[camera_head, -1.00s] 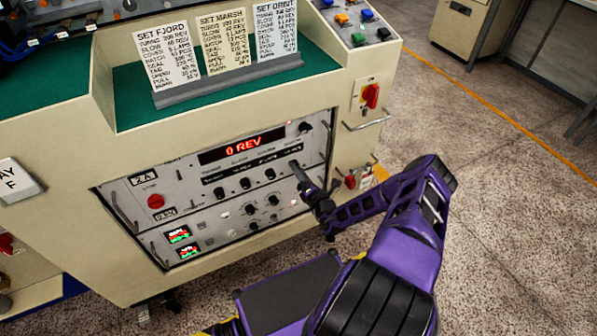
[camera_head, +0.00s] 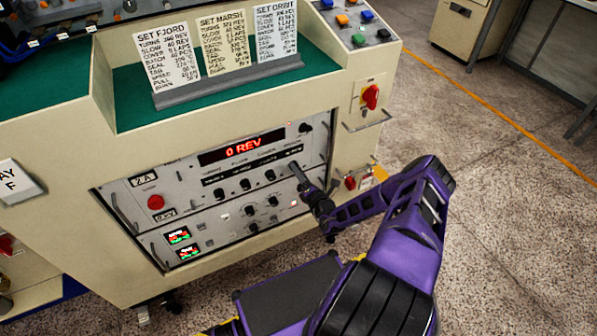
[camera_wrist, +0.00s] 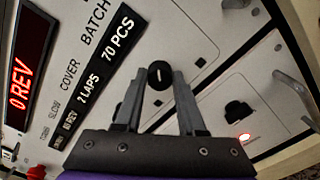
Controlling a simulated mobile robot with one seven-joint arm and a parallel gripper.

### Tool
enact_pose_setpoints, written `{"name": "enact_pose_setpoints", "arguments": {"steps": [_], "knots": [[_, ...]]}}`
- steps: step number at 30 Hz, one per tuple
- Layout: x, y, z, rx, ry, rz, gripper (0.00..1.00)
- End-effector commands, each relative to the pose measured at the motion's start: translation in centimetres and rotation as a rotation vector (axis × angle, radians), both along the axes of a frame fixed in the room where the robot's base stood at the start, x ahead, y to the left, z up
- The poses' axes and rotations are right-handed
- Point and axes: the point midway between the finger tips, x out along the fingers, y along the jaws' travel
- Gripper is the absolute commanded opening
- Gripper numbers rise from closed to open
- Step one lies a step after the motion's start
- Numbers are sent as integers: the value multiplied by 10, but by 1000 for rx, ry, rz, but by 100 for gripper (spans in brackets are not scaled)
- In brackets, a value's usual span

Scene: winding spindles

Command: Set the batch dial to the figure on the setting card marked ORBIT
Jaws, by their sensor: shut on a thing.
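The setting card marked ORBIT (camera_head: 278,38) is the rightmost of three cards standing in a grey holder on the machine top. Its small figures are too blurred to read surely. My gripper (camera_head: 297,171) is at the right end of the dial row on the front panel (camera_head: 213,174). In the wrist view my gripper (camera_wrist: 160,92) is shut on a round black knob, the batch dial (camera_wrist: 159,73), which has a white pointer mark. The readout strip (camera_wrist: 112,48) beside it shows 70 PCS under the word BATCH.
A red display (camera_head: 242,147) reads 0 REV. Other black knobs (camera_head: 244,183) lie to the left in the same row. A metal handle (camera_head: 330,141) stands out right of the dial. A red switch (camera_head: 371,97) is further right. The floor at right is clear.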

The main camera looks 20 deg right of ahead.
Motion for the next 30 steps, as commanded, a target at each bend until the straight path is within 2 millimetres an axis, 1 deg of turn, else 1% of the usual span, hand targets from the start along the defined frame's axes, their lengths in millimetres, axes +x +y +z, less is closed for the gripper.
{"name": "enact_pose_setpoints", "arguments": {"steps": [5,21,30], "knots": [[0,1,1,-64,-2,1,0],[0,1,1,-409,-13,2,0],[0,1,0,-501,-16,1,0]]}}
